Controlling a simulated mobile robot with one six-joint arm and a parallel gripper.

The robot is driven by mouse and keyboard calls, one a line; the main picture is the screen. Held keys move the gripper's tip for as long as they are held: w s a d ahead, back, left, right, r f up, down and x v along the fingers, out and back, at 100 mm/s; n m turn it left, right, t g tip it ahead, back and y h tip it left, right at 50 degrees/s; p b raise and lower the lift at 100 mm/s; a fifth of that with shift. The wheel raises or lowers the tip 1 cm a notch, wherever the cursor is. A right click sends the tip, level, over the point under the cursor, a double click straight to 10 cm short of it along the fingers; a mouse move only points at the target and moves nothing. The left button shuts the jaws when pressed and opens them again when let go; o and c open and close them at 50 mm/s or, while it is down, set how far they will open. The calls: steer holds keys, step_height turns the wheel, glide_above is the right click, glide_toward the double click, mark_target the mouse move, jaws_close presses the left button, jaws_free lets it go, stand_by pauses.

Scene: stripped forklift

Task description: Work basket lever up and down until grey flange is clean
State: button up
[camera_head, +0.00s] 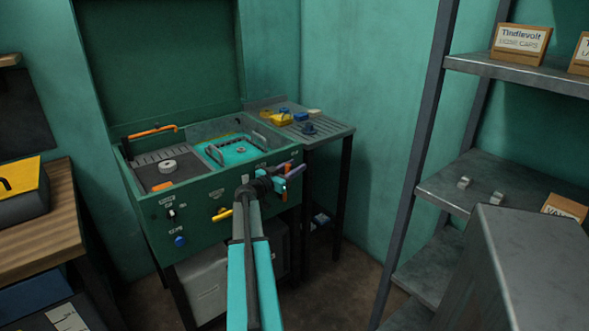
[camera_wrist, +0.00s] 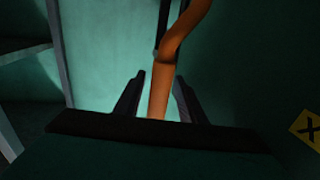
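My gripper (camera_head: 290,172) is at the right front of the green washer (camera_head: 215,193). In the wrist view its two dark fingers (camera_wrist: 158,90) stand open on either side of a bent orange bar, which looks like the lever (camera_wrist: 160,93). Narrow gaps show beside the bar. A small orange part also shows at the gripper in the head view. The basket (camera_head: 228,153) with grey handles sits in the cyan liquid of the right basin. Something small and grey lies in it, too small to identify. A grey ring-shaped part (camera_head: 168,166) lies in the left tray.
A yellow handle (camera_head: 222,213) and a blue knob (camera_head: 180,240) stick out of the washer's front. A side table (camera_head: 330,130) holds yellow and blue parts. A wooden bench (camera_head: 45,240) stands left and a metal shelf (camera_head: 500,190) right. Some floor is open between washer and shelf.

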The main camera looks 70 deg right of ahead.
jaws_close()
steer(key=shift+w, duration=0.1)
stand_by(0.3)
steer(key=shift+a, duration=0.1)
